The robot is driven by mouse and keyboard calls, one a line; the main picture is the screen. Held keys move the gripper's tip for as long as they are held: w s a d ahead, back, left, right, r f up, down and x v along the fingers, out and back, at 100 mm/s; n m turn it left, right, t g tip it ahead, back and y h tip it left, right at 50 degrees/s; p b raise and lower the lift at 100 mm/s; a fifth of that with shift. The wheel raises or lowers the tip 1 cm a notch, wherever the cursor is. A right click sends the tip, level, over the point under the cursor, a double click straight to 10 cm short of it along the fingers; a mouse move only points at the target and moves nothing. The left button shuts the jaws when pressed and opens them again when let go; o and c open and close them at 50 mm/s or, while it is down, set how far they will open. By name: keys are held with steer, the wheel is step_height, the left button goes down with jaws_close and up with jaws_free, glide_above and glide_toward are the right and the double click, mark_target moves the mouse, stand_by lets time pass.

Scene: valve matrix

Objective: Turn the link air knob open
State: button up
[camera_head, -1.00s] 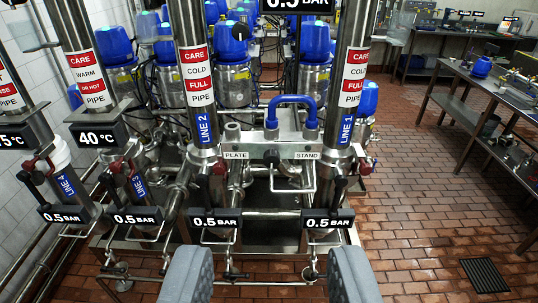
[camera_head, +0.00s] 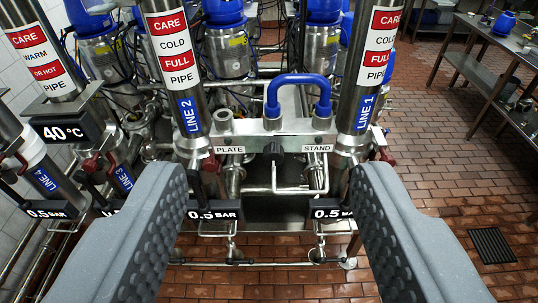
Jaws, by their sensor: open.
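A small black knob (camera_head: 273,150) sits on the steel bar between the PLATE label (camera_head: 230,149) and the STAND label (camera_head: 317,148). No label reading "link air" is legible, so I cannot tell for sure that this is the link air knob. A blue U-shaped link pipe (camera_head: 298,79) rises from the bar just above it. My gripper (camera_head: 268,180) is open and empty. Its grey ridged fingers stand left and right in the foreground, with the knob seen between them but apart from both. The fingers hide parts of the lower pipes and gauges.
Vertical steel pipes marked LINE 2 (camera_head: 190,115) and LINE 1 (camera_head: 364,113) flank the bar. Bar readouts, including one at the right (camera_head: 331,209), and red-handled valves (camera_head: 212,164) sit below. Blue-topped valves crowd behind. Open brick floor (camera_head: 440,180) lies at right.

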steer(key=w+f+m+t+y+b, duration=0.1)
steer(key=w+f+m, duration=0.1)
steer(key=w+f, duration=0.3)
steer(key=w+f+m+b, duration=0.1)
steer(key=w+f, duration=0.2)
steer(key=f, duration=0.4)
steer(key=m+t+h+b, duration=0.1)
steer(key=m, duration=0.3)
glide_toward(274, 161)
steer(key=shift+m, duration=0.3)
steer(key=shift+w+f, duration=0.1)
steer(key=shift+w, duration=4.7)
steer(key=c, duration=1)
